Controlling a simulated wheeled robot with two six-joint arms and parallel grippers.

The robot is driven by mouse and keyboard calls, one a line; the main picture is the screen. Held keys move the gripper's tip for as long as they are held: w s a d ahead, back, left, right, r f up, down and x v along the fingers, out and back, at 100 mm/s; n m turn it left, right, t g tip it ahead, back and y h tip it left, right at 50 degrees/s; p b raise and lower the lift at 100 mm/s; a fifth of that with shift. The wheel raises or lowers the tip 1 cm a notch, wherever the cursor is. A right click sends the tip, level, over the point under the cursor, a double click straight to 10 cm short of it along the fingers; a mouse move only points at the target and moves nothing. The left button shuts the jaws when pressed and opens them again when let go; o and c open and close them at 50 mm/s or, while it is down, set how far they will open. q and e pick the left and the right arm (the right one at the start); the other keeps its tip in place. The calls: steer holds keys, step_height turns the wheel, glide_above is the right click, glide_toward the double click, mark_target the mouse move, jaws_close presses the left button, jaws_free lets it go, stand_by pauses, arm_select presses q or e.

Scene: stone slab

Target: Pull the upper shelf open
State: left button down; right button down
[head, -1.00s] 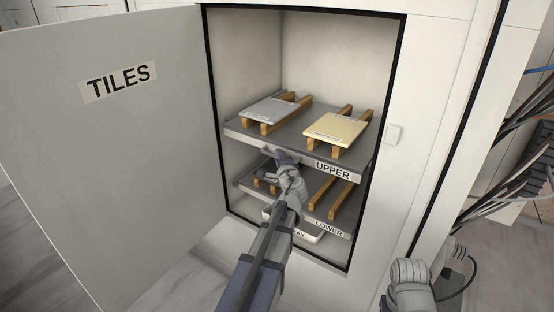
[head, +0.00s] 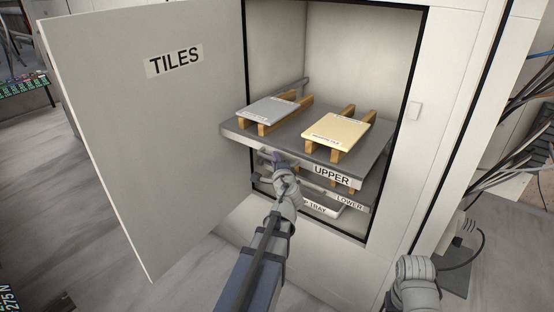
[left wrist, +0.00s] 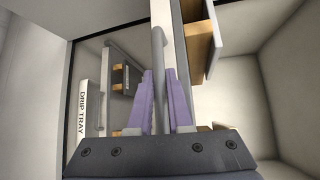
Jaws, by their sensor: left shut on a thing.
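The upper shelf (head: 290,138) is a grey board marked UPPER, sticking partly out of the cabinet. It carries a grey tile (head: 266,110) and a cream tile (head: 336,131), each on two wooden strips. My left gripper (head: 279,160) is at its front edge. The fingers partly hide the handle in the head view. Part of my right arm shows at the lower right, without its gripper.
The cabinet door marked TILES (head: 140,130) stands open on the left. Below the upper shelf are the lower shelf (head: 350,203) and a drip tray (head: 318,208), which also shows in the left wrist view (left wrist: 92,112). Floor in front of the cabinet is free.

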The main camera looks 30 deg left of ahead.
arm_select(q)
steer(key=c, duration=0.8)
jaws_free()
steer(key=shift+c, duration=0.2)
steer(key=shift+s, duration=0.1)
